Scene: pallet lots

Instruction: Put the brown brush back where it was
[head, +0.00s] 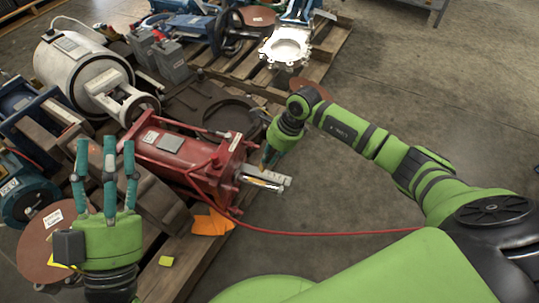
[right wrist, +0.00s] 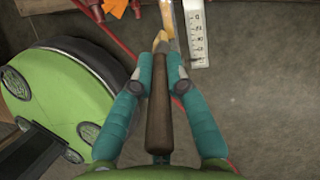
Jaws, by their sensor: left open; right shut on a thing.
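The brown brush (right wrist: 159,108) shows in the right wrist view as a dark brown handle with a yellowish tip end pointing away from me. My right gripper (right wrist: 161,68) is shut on it, with a teal finger on either side. In the head view my right gripper (head: 268,157) is at the right end of the red cylinder, above the pale block with markings; the brush is mostly hidden there. My left gripper (head: 106,152) is open and empty, fingers up, at the lower left over the near pallet's goods.
A red cylinder (head: 178,152) lies on the near pallet, with a marked pale block (head: 268,174) by its end, also in the right wrist view (right wrist: 196,40). Orange cloth (head: 211,223) lies at the pallet edge. A red cord (head: 320,234) crosses the floor. Floor at right is clear.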

